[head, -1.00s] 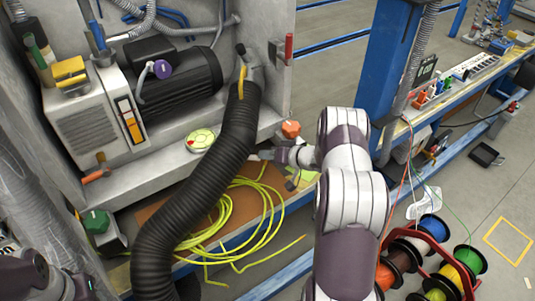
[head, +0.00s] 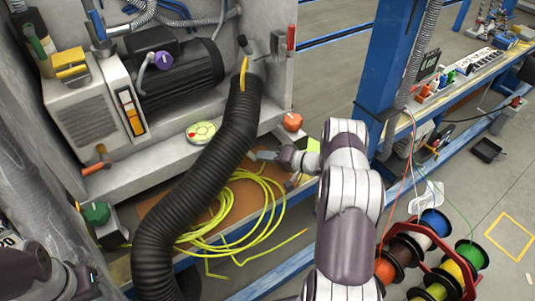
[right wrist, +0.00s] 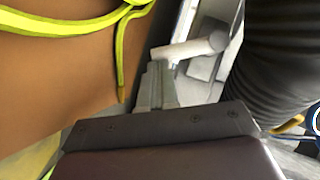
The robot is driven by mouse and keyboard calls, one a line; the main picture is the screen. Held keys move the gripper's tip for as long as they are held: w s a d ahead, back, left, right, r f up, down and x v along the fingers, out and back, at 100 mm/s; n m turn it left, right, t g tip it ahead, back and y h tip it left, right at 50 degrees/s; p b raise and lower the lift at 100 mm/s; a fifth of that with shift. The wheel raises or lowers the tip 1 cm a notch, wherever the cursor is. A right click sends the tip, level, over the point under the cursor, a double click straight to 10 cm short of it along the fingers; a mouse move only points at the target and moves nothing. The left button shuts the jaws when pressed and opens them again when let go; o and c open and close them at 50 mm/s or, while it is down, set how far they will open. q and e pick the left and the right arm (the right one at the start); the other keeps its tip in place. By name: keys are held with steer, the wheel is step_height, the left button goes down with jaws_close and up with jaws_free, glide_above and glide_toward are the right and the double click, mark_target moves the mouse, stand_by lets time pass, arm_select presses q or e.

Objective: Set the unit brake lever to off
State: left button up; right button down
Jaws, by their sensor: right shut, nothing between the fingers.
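No lever carries a label that I can read, so I cannot tell for certain which is the unit brake lever. In the right wrist view a pale grey rounded bar (right wrist: 190,48) lies just beyond my right fingertips; I cannot tell if they touch. My right gripper (head: 257,155) is shut and empty, low at the cabinet's front edge, right of the black corrugated hose (head: 205,160). It also shows in the right wrist view (right wrist: 158,82). A red upright handle (head: 291,38) is at the cabinet's right edge. An orange-tipped lever (head: 97,168) is at the left. My left gripper is out of view.
A coil of yellow cable (head: 235,215) lies on the brown board below the gripper. An orange knob (head: 292,121) sits just above my right wrist. A green knob (head: 97,213) is at the left. Cable spools (head: 425,255) stand at the lower right.

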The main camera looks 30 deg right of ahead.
steer(key=shift+a+f+m, duration=0.25)
steer(key=shift+f+m, duration=0.05)
steer(key=shift+a+f, duration=0.3)
stand_by(0.3)
